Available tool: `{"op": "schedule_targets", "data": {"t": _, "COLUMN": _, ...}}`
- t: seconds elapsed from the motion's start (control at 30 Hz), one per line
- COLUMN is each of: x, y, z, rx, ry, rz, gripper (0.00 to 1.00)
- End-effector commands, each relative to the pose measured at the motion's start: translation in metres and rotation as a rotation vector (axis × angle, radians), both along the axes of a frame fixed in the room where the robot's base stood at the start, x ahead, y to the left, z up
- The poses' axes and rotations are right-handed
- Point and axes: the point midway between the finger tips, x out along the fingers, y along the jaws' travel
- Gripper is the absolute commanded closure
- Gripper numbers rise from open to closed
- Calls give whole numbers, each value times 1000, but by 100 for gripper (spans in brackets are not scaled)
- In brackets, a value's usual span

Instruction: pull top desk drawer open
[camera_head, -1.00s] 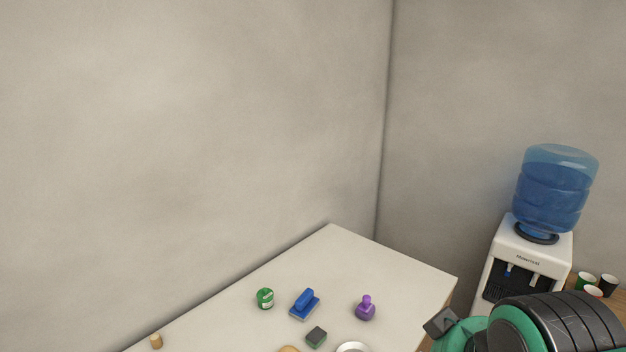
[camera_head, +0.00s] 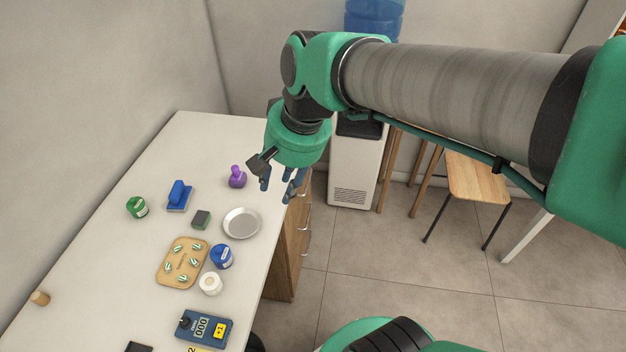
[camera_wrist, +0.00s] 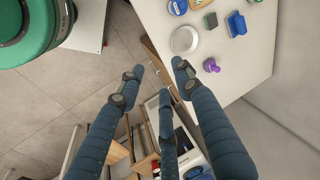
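The white desk (camera_head: 250,135) has a wooden drawer cabinet (camera_head: 284,255) under its right side. The drawer fronts face right and show thin metal handles (camera_head: 306,244). The top drawer (camera_head: 299,200) is seen at a steep angle, looks shut, and is partly hidden by my gripper. My gripper (camera_head: 279,192) is above the desk's right edge near the top drawer, fingers pointing down. In the wrist view its fingers (camera_wrist: 158,70) are spread and nothing is between them. Whether a fingertip touches the desk or a handle cannot be told.
A metal dish (camera_head: 241,222), purple stamp (camera_head: 237,177), blue stamp (camera_head: 179,195), wooden tray (camera_head: 162,262) and blue device (camera_head: 204,328) are on the desk. The water dispenser (camera_head: 352,170) and wooden stool (camera_head: 476,178) stand behind. The floor (camera_head: 400,280) right of the drawers is clear.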

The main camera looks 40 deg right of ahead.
Motion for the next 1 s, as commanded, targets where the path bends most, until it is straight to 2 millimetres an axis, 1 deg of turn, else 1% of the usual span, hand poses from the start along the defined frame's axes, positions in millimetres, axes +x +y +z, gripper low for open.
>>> {"op": "schedule_targets", "data": {"t": 0.1, "x": 19, "y": -6, "z": -5, "rx": 68, "ry": 58, "rz": -107, "gripper": 65}}
{"op": "schedule_targets", "data": {"t": 0.37, "x": 60, "y": -20, "z": -18, "rx": 214, "ry": 181, "rz": -344, "gripper": 65}}
{"op": "schedule_targets", "data": {"t": 0.57, "x": 91, "y": -34, "z": -33, "rx": 324, "ry": 279, "rz": -526, "gripper": 65}}
{"op": "schedule_targets", "data": {"t": 0.77, "x": 123, "y": -53, "z": -50, "rx": 433, "ry": 378, "rz": -713, "gripper": 65}}
{"op": "schedule_targets", "data": {"t": 1.0, "x": 159, "y": -80, "z": -76, "rx": 563, "ry": 501, "rz": -933, "gripper": 65}}
